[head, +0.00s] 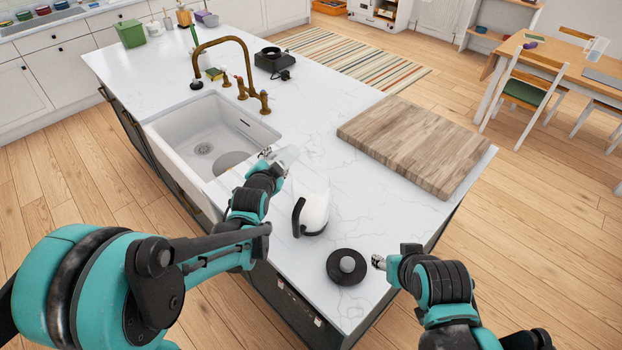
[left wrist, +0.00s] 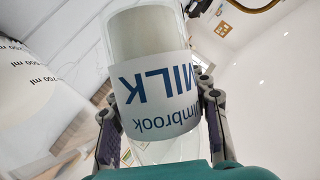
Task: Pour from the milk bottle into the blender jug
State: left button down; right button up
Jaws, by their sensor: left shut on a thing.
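My left gripper (head: 272,155) is shut on the milk bottle (head: 287,156), beside the sink and just behind the jug. In the left wrist view the bottle (left wrist: 150,85) sits between both fingers, with its MILK label upside down. The bottle looks tilted; its mouth is not clear. The blender jug (head: 316,208) stands on the counter, clear-walled with a black handle and white contents. Its ml markings show at the left of the left wrist view (left wrist: 25,85). My right gripper (head: 378,262) is beside the black lid, apart from the jug; its fingers are too small to judge.
The black round lid (head: 347,267) lies on the white counter (head: 225,95) in front of the jug. A wooden board (head: 415,145) lies to the right. The sink (head: 205,135) and brass tap (head: 240,60) are left. A black base (head: 275,62) stands farther back.

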pick_arm(q)
notch_tip(320, 180, down, 9)
jog(key=n+g+h+b, duration=0.1)
jog(key=n+h+b, duration=0.3)
jog(key=b, duration=0.6)
jog(key=shift+a+f+n, duration=0.15)
jog(key=shift+f+n, duration=0.05)
jog(key=shift+n, duration=0.6)
pick_arm(e)
notch_tip(320, 180, down, 9)
jog(key=shift+f, duration=0.1)
pick_arm(q)
jog(key=shift+w, duration=0.1)
